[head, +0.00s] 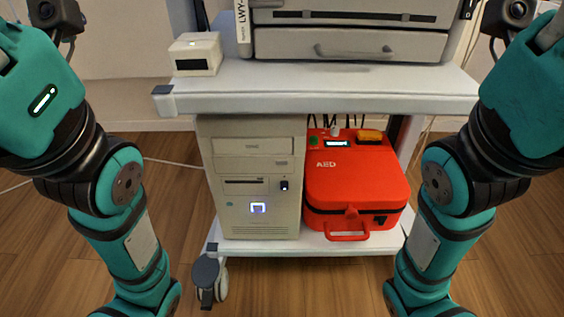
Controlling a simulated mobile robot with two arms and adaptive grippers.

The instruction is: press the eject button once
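A beige computer tower (228,215) stands upright on the lower shelf of a cart in the head view. Its front has an optical drive (252,148) with a closed tray near the top and a floppy slot (245,182) below it. A dark switch (284,185) sits at the right of the floppy slot, and a lit square button (257,208) glows bluish white lower down. The eject button is too small to make out for certain. My teal arms show at the left and right sides, apart from the tower. Neither gripper is in view.
A red AED case (355,180) stands close to the tower's right side. The cart's upper shelf (330,88) overhangs both and carries a small white box (195,54) and a larger grey device (350,44). The wooden floor (290,285) in front is clear.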

